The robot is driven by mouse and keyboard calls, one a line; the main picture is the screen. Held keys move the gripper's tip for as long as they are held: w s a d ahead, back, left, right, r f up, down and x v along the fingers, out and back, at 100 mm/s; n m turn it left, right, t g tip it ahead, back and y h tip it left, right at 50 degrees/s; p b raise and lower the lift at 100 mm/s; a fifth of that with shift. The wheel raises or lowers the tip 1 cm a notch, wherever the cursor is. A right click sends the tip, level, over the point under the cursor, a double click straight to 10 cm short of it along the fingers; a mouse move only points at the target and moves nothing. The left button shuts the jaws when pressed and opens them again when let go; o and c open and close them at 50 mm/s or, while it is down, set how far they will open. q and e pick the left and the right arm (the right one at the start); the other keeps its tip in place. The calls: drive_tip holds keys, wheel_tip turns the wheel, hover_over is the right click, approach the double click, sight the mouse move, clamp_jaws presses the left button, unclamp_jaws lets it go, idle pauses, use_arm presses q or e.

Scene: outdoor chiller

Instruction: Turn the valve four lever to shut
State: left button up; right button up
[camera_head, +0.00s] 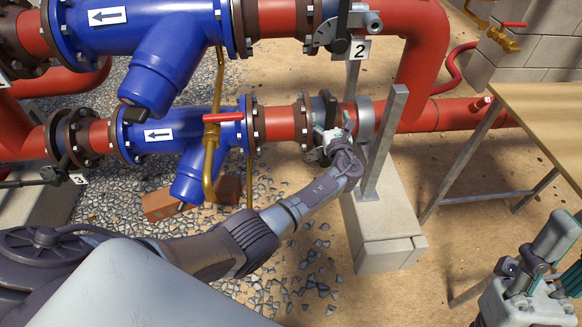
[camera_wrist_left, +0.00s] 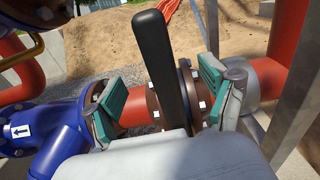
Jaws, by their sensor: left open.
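The black lever (camera_wrist_left: 155,60) stands up between the two teal-padded fingers of my left gripper (camera_wrist_left: 158,90) in the left wrist view. The fingers are open, one on each side of it, with gaps visible. In the head view my left gripper (camera_head: 335,138) is at the valve on the lower red pipe, and the black lever (camera_head: 331,106) shows just above it. The gripper hides much of the valve body. No number four tag is visible. My right gripper (camera_head: 545,270) is at the lower right, away from the pipes; its jaw opening is unclear.
A tag marked 2 (camera_head: 360,50) hangs by the upper valve. A blue strainer (camera_head: 185,138) and a brass pipe with a red handle (camera_head: 222,117) are left of my gripper. A grey post (camera_head: 385,140) on a concrete block (camera_head: 385,225) and a wooden table (camera_head: 540,110) are right.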

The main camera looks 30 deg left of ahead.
use_arm(q)
drive_tip(key=shift+s, duration=0.1)
drive_tip(key=shift+s+d+p, duration=0.2)
drive_tip(key=shift+s+p, duration=0.1)
drive_tip(key=shift+p, duration=0.2)
drive_tip(key=p+v, duration=0.3)
drive_tip(key=v, duration=0.3)
